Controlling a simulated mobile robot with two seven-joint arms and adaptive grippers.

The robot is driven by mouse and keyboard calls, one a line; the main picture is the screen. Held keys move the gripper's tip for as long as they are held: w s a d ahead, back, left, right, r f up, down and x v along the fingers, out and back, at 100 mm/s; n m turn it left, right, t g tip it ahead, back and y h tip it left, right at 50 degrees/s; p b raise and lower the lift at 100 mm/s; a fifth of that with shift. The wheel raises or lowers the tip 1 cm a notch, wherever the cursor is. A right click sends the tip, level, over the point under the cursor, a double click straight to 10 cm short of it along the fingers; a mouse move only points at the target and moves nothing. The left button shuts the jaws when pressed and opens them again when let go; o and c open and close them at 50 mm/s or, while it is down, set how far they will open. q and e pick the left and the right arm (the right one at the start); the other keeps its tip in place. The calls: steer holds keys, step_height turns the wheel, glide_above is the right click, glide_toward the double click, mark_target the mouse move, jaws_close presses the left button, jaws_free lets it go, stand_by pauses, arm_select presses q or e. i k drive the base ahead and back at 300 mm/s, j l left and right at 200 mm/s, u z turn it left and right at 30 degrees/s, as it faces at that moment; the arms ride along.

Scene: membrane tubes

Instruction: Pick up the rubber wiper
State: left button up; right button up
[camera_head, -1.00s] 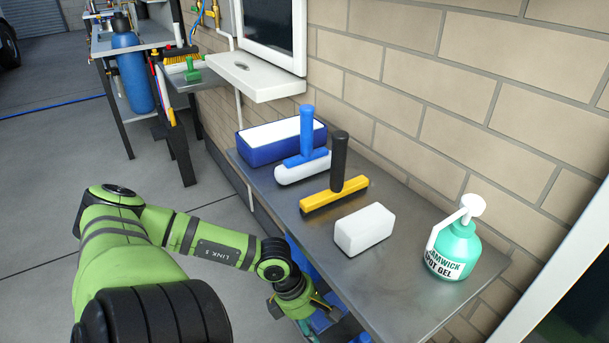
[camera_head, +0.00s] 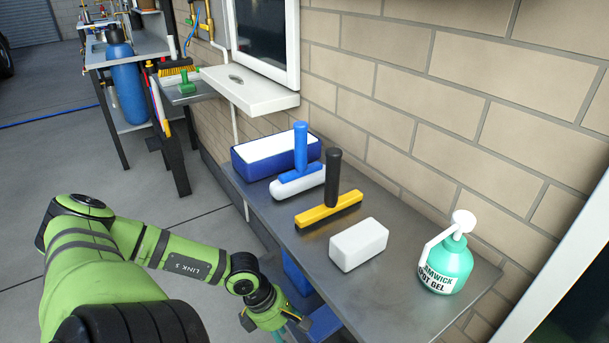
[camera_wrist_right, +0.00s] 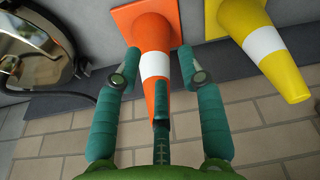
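The rubber wiper (camera_head: 328,209) has a yellow head with a dark lower edge and an upright black handle. It stands on the grey metal table (camera_head: 345,293) in the head view, between a blue-handled white-padded tool (camera_head: 300,178) and a white block (camera_head: 358,244). My left gripper (camera_head: 287,331) is low beside the table's front-left edge, apart from the wiper. Its fingers are small and partly hidden, so their opening is unclear. My right gripper (camera_wrist_right: 160,58) shows in the right wrist view with fingers spread and nothing held; the wiper is not in that view.
A blue box with a white top (camera_head: 265,157) stands at the table's back left, a green pump bottle (camera_head: 445,267) at its right. A brick wall (camera_head: 440,90) runs behind. The right wrist view shows an orange cone (camera_wrist_right: 153,35) and a yellow cone (camera_wrist_right: 270,55).

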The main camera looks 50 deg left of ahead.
mark_target(334, 204)
steer(key=u, duration=1.35)
